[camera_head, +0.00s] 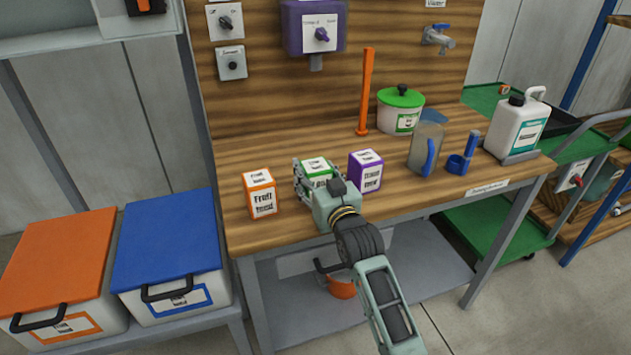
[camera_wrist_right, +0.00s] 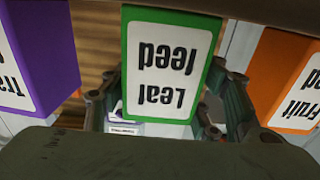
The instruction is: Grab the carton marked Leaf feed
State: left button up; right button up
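The Leaf feed carton, white with green edges, stands on the wooden bench between two other cartons. In the head view its top (camera_head: 317,165) shows, and my right gripper (camera_head: 316,181) covers much of its front. In the right wrist view the Leaf feed carton (camera_wrist_right: 170,60) appears upside down between the two fingers of my right gripper (camera_wrist_right: 168,85). The fingers flank it closely; I cannot tell whether they press on it. My left gripper is not in view.
An orange Fruit feed carton (camera_head: 260,193) stands to the left and a purple carton (camera_head: 366,171) close to the right. An orange post (camera_head: 366,90), green-lidded tub (camera_head: 400,110), clear jug (camera_head: 426,148) and white canister (camera_head: 517,127) stand farther right. Bare bench (camera_head: 235,155) lies behind the cartons.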

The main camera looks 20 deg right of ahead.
jog(key=c, duration=0.9)
jog(key=shift+r, duration=0.1)
jog(key=shift+c, duration=0.7)
jog(key=shift+r, duration=0.1)
